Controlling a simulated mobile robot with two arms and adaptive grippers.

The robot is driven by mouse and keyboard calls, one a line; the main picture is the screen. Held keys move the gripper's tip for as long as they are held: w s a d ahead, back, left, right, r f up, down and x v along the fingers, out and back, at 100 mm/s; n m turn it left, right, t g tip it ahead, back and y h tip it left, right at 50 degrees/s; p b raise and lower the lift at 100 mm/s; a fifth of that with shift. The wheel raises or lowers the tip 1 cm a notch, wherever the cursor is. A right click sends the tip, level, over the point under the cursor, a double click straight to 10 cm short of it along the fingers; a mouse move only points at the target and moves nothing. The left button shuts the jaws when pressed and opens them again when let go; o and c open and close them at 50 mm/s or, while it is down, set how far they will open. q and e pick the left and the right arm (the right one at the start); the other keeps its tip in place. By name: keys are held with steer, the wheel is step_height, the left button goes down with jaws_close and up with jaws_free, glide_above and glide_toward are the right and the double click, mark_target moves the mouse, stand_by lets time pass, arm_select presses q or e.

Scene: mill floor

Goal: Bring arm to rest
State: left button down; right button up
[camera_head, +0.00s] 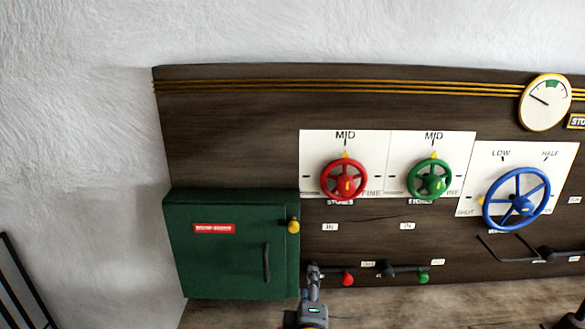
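My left gripper (314,270) shows at the bottom centre, pointing up toward the panel. It is just right of the green cabinet's lower corner and overlaps the left end of the lever with the red knob (347,279). I cannot tell whether it touches the lever, and its fingers are too small to tell open from shut. A dark piece at the bottom right edge (566,318) may be my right gripper; it is cut off by the frame.
A dark wooden panel (235,130) carries red (344,179), green (429,179) and blue (517,198) handwheels and a gauge (545,102). A green cabinet (225,265) is closed at left. A green-knobbed lever (424,278) and a black lever (545,253) stick out low. A dark railing (22,285) stands far left.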

steer(key=s+d+f+m+g, duration=0.45)
steer(key=s+d+f, duration=0.25)
steer(key=f, duration=0.2)
steer(key=s+d+f+m+g, duration=0.3)
steer(key=s, duration=0.5)
steer(key=s+d+f+m+g+y, duration=0.1)
steer(key=s+d+f+m+g, duration=0.2)
steer(key=s, duration=0.5)
steer(key=s+d+f+m+g, duration=0.2)
steer(key=s+d+f+m, duration=0.15)
steer(key=s, duration=0.45)
step_height(320, 180, down, 30)
steer(key=s+g+b, duration=0.1)
steer(key=s+b, duration=0.1)
steer(key=b, duration=0.2)
steer(key=s+d+f+n+g+b, duration=0.1)
steer(key=s+d+f+b, duration=0.2)
steer(key=s+f, duration=1.3)
step_height(320, 180, down, 3)
steer(key=shift+d+f, duration=0.1)
steer(key=shift+d, duration=0.2)
steer(key=shift+s+g, duration=0.1)
steer(key=shift+g, duration=0.15)
